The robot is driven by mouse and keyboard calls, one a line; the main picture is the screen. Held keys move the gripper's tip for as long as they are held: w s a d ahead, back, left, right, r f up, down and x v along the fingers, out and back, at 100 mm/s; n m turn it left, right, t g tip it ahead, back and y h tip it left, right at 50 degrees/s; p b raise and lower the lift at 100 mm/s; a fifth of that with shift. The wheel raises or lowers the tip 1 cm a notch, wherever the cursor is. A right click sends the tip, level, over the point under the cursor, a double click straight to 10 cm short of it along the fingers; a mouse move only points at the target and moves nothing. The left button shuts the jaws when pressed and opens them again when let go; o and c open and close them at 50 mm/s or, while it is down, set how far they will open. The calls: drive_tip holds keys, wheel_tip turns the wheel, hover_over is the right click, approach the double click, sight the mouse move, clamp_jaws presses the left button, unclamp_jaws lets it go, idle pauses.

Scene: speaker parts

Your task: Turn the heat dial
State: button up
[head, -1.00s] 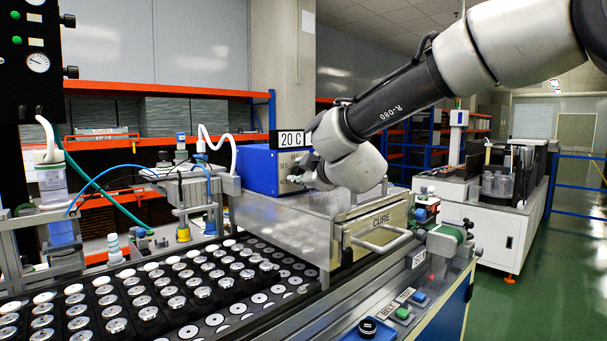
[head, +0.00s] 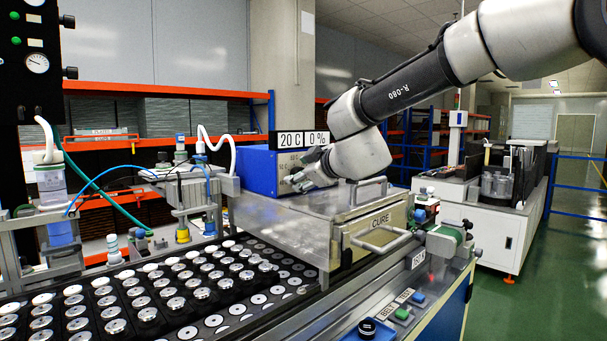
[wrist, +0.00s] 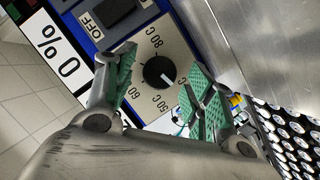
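The heat dial (wrist: 158,73) is a black round knob with a white pointer on a pale scale plate marked in degrees C. In the wrist view its pointer is turned to the lower right. My gripper (wrist: 161,66) is open, its green-padded fingers on either side of the dial; I cannot tell whether they touch it. In the head view my gripper (head: 300,180) is at the front panel of the blue control box (head: 257,172), and the dial is too small or covered to make out. The display (head: 302,138) on top reads 20 C and 0 %.
An OFF-labelled switch (wrist: 115,12) is beside the dial plate. Below the box is the metal CURE oven (head: 375,225) with a bar handle. A tray of several round speaker parts (head: 150,290) lies at the left. A metal wall (wrist: 245,40) is close to the right finger.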

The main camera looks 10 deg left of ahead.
drive_tip(key=shift+r, duration=0.1)
drive_tip(key=v, duration=0.5)
drive_tip(key=shift+d, duration=0.1)
drive_tip(key=shift+v, duration=1.1)
drive_tip(key=shift+s, duration=0.1)
